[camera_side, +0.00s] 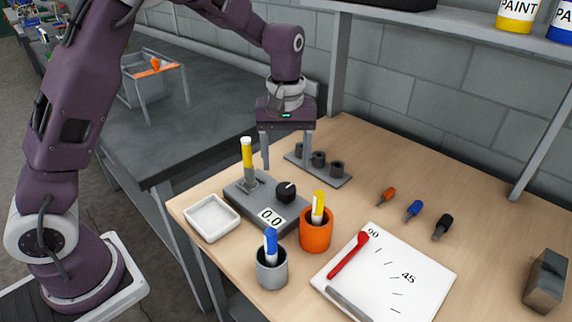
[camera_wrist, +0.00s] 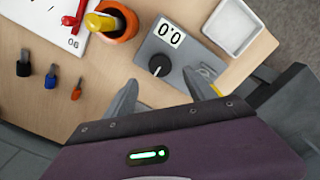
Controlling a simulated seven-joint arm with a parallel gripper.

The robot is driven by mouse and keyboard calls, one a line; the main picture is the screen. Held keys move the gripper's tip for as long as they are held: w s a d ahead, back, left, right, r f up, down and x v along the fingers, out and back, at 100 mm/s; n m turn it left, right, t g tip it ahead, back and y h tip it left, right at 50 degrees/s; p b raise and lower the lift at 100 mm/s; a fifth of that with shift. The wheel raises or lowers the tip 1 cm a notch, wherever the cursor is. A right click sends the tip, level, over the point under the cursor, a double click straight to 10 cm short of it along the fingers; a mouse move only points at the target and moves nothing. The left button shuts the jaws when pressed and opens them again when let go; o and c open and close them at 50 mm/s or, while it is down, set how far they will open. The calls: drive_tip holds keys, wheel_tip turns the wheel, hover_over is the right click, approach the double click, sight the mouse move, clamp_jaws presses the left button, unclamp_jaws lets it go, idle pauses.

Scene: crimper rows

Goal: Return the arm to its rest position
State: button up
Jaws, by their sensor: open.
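My gripper (camera_side: 286,160) hangs with its fingers pointing down over the back of the wooden bench, between the grey device and the holder strip. Its two fingers are apart and nothing is between them. In the wrist view the open fingertips (camera_wrist: 160,88) show by the edge of the grey device (camera_wrist: 172,58). The device has a dark knob and a 0.0 display. A yellow-topped tube (camera_side: 247,155) stands upright in the device's socket, to the left of my gripper and apart from it in the side view.
A holder strip (camera_side: 325,170) with dark cups is behind my gripper. A white tray (camera_side: 212,217), orange cup (camera_side: 316,236) and grey cup (camera_side: 271,276) with pens, an angle board (camera_side: 405,290), and several screwdrivers (camera_side: 414,210) occupy the bench. A shelf post (camera_side: 339,60) stands to the right.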

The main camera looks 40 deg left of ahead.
drive_tip(key=s+r+m+t, duration=0.1)
drive_tip(key=s+r+m, duration=0.1)
drive_tip(key=s+r, duration=0.4)
drive_tip(key=s+r+m+t, duration=0.2)
drive_tip(key=s+r+m, duration=0.1)
drive_tip(key=s, duration=0.7)
drive_tip(key=s+r+m+t, duration=0.2)
drive_tip(key=s+r+m, duration=0.1)
drive_tip(key=s, duration=0.7)
drive_tip(key=shift+s+a+m+t, duration=0.2)
drive_tip(key=shift+s+m+t, duration=0.1)
drive_tip(key=shift+m, duration=0.3)
